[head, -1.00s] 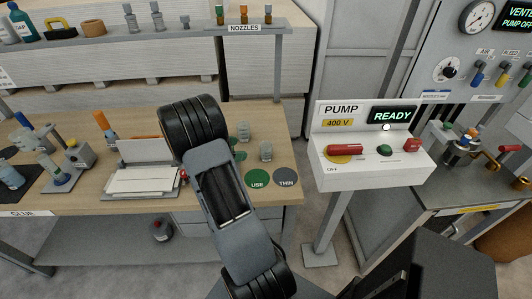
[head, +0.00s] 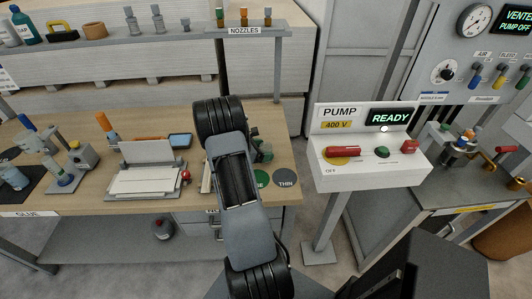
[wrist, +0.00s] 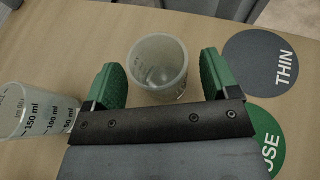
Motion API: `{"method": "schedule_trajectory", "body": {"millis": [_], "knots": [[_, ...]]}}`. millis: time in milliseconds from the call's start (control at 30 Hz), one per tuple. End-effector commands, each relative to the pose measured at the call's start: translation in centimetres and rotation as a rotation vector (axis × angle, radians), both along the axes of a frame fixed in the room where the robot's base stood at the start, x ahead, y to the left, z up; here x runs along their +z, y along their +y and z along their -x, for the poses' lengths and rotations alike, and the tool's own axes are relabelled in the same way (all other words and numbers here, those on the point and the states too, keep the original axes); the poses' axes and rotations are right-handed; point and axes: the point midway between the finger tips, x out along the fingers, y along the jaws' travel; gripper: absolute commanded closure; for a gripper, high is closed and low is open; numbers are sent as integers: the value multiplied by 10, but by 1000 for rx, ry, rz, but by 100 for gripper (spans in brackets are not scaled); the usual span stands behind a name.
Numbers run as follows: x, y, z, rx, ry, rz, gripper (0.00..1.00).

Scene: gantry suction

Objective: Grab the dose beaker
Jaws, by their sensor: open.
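A second translucent beaker (wrist: 38,108), marked 50 to 150 ml, is outside the left finger. I cannot tell from labels which is the dose beaker.
The bench (head: 110,204) also holds a paper tray (head: 146,182). The pump box (head: 365,165) stands to the right, and the nozzle shelf (head: 245,30) is behind.

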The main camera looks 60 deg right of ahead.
Motion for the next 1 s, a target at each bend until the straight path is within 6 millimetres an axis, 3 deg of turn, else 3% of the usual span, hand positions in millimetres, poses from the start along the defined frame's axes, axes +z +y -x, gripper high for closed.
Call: {"method": "schedule_trajectory", "body": {"millis": [300,867,1000], "knots": [[-2,-3,2,1,0,0,19],[-2,-3,2,1,0,0,73],[-1,-3,2,1,0,1,75]]}}
